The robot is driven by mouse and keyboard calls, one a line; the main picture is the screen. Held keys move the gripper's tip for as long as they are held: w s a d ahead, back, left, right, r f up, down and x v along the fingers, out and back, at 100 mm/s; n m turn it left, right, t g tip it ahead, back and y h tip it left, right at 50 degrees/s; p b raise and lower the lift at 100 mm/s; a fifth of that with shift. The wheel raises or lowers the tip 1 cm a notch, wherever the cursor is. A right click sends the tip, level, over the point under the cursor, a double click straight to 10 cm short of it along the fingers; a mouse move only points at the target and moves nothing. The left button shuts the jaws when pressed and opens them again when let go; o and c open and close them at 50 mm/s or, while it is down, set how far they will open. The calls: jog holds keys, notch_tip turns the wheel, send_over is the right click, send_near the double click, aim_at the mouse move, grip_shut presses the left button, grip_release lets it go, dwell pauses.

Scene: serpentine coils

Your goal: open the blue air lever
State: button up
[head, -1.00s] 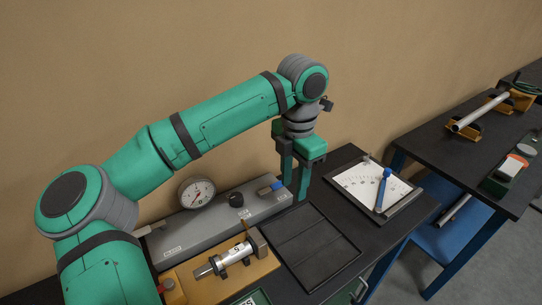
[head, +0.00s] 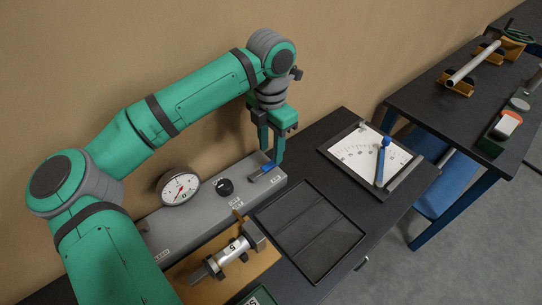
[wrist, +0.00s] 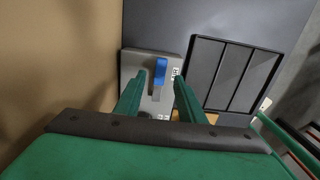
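The blue air lever (head: 269,167) sits at the right end of a grey panel (head: 205,216) with a dial gauge. It also shows in the wrist view (wrist: 161,70), between and just beyond the fingertips. My gripper (head: 271,156) is open, with its two green fingers pointing down over the lever end of the panel. In the wrist view my gripper (wrist: 162,80) has a clear gap between its fingers, one on each side of the lever. I cannot tell whether either finger touches it.
A dial gauge (head: 178,187) and a black knob (head: 225,187) stand on the panel left of the lever. A black divided tray (head: 310,232) lies in front, beside a metal cylinder on a wooden block (head: 225,262). A white chart board (head: 370,156) lies to the right.

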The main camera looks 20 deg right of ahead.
aim_at(271, 163)
jog(key=shift+f, duration=2.15)
grip_shut()
